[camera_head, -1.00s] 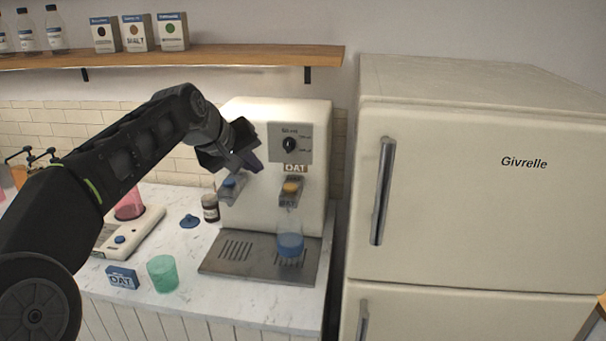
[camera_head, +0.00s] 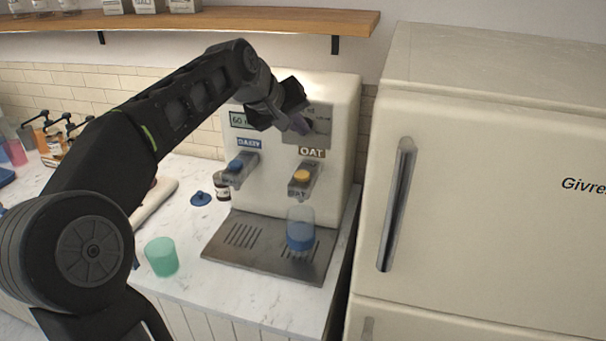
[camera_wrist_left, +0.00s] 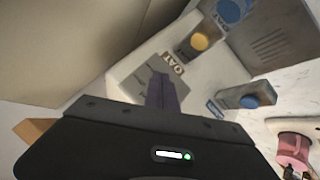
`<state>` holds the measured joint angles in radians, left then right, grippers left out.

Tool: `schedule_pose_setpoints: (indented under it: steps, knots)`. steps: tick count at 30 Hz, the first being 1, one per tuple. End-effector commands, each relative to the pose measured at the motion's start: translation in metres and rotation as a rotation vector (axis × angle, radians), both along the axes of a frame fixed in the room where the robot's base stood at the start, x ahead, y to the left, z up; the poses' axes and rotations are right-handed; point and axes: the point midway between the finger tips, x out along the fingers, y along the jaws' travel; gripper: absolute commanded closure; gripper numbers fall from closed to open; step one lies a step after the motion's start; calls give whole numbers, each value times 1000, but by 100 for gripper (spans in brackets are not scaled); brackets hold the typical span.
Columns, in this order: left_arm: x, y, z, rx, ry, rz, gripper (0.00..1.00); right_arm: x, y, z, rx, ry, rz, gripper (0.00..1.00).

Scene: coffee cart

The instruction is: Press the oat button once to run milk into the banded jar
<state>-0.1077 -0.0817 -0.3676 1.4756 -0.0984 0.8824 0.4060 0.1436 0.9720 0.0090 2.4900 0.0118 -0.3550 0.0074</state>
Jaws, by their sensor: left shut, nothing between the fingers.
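The white milk machine (camera_head: 345,115) has an orange oat button (camera_head: 301,176) under its OAT label and a blue button (camera_head: 236,165) under the DAIRY label. A clear jar with a blue band (camera_head: 300,236) stands upright on the drip tray below the oat spout. My left gripper (camera_head: 301,124) is shut and empty, in front of the machine's dial panel, above the oat button. It hides most of the panel and the dial. The left wrist view shows the shut fingers (camera_wrist_left: 164,92) near the panel, with the oat button (camera_wrist_left: 199,41) apart from them.
The metal drip tray (camera_head: 222,254) projects from the machine. The fridge (camera_head: 480,160) stands close on the right. A wooden shelf (camera_head: 220,24) runs above.

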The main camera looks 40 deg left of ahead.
Motion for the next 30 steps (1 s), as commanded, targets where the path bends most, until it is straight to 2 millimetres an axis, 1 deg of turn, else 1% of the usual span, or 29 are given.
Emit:
schedule_pose_setpoints:
  steps: [5, 12, 18, 24, 30]
  knots:
    - [0, 0, -18, 0, 0, 0, 100, 2, 1, -14, 3, -5, 0, 64]
    - [0, 0, -51, -1, 1, -1, 100, 5, 2, -39, 10, -15, 3, 64]
    - [0, 0, -74, 0, 0, 0, 100, 7, 3, -56, 15, -22, 6, 64]
    - [0, 0, -85, 0, 0, 0, 100, 8, 4, -63, 17, -26, 7, 64]
    - [0, 0, -85, 0, 0, 0, 100, 9, 4, -63, 17, -26, 7, 64]
